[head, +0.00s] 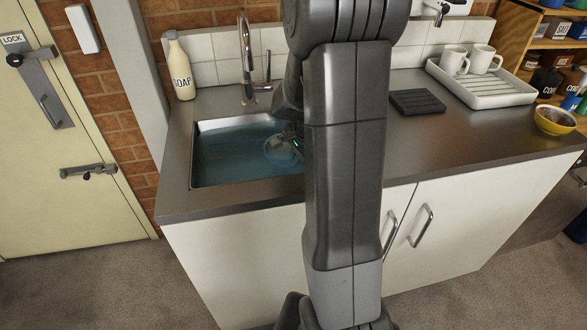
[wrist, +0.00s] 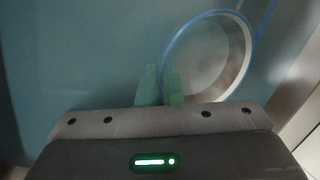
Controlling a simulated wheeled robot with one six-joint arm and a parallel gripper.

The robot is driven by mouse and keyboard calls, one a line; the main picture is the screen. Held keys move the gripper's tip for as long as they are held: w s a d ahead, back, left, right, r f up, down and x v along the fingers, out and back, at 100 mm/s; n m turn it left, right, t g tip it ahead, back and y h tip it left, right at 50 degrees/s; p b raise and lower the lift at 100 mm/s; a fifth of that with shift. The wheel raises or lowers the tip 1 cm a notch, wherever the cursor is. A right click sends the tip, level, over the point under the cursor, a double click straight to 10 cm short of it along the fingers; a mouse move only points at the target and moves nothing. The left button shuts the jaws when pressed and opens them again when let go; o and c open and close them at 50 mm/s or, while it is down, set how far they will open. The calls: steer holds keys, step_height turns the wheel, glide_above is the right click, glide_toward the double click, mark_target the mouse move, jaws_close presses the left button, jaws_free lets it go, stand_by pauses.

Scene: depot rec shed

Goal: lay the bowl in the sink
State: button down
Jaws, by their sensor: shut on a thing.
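The sink (head: 225,155) is set into the counter's left part and looks filled with bluish water. A pale bowl with a blue rim (head: 279,152) is inside the sink opening, towards its right side. In the wrist view the bowl (wrist: 208,65) shows its round rim, tilted to the camera. My gripper (wrist: 160,88) has green fingertips shut on the near left part of that rim. In the head view my arm hides the sink's right end and most of my gripper. I cannot tell whether the bowl touches the sink bottom.
The tap (head: 246,60) and a soap bottle (head: 180,68) stand behind the sink. A dark ribbed pad (head: 417,101), a white rack (head: 485,94) with two mugs (head: 470,60), and a yellow bowl (head: 555,120) are on the counter to the right.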

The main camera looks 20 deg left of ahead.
steer(key=shift+f, duration=1.65)
steer(key=shift+f+b, duration=0.15)
steer(key=shift+b, duration=0.2)
steer(key=c, duration=1.6)
jaws_free()
steer(key=p+v, duration=0.1)
steer(key=v, duration=1.1)
steer(key=shift+s+p, duration=0.1)
steer(key=shift+p, duration=0.3)
